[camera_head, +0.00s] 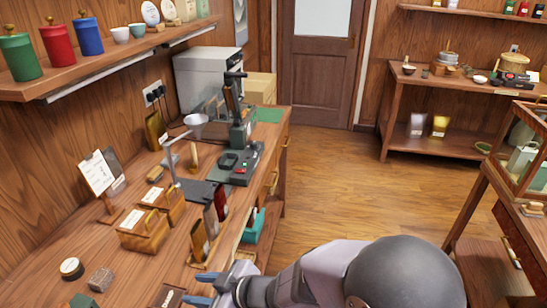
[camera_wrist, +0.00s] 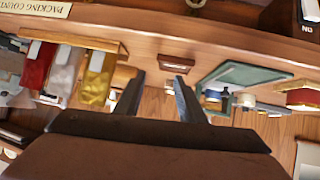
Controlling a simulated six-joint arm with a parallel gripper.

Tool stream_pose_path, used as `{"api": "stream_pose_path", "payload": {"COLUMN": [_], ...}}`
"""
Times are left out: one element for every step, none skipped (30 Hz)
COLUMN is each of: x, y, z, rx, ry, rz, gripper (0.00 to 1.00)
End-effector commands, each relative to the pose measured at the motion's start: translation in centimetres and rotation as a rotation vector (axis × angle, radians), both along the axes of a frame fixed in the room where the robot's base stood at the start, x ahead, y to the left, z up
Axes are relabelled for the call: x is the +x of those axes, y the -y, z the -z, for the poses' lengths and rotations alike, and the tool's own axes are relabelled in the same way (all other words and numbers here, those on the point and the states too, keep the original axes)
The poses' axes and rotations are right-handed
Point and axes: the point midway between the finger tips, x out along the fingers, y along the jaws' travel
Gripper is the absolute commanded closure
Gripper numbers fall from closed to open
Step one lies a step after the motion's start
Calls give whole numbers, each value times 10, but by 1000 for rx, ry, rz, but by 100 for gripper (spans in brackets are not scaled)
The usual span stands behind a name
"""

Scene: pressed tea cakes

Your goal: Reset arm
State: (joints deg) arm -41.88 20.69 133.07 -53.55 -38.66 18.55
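My gripper (camera_head: 197,288) is at the bottom of the head view, over the front edge of the long wooden counter (camera_head: 135,262). Its two bluish fingers are apart. In the wrist view the gripper (camera_wrist: 160,92) shows two dark fingers with a clear gap and nothing held between them. A small dark brown block (camera_wrist: 176,63) appears beyond the gap, apart from the fingers. My arm comes in from the lower right of the head view and hides part of the floor.
The counter holds wooden boxes (camera_head: 143,231), a funnel stand (camera_head: 195,127), a dark press-like device (camera_head: 238,130) and a card stand (camera_head: 98,174). A shelf (camera_head: 120,55) hangs above it. A glass case (camera_head: 522,150) stands right. The middle floor (camera_head: 345,190) is clear.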

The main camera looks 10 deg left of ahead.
Motion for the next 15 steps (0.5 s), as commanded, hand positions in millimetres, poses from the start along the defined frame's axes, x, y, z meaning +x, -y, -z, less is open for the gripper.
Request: {"api": "stream_pose_path", "payload": {"x": [27,42,59,71,81,93,101,107,112,114,114,112,108,102,92], "y": [23,38,59,77,94,119,139,158,186,206,227,254,275,294,319], "z": [-1,0,2,3,4,6,7,8,10,12,13,14,16,17,18], "rx": [-39,-67,-105,-135,-163,-204,-234,-264,-305,-337,-366,-407,-436,-465,-500], "ry": [11,15,14,12,7,-5,-16,-30,-54,-77,-102,-141,-176,-215,-270], "rz": [98,156,236,294,352,431,489,547,624,681,737,813,869,923,992], "gripper": [64,64,64,64,64,64,64,64,64,64,64,64,64,64,64]}}
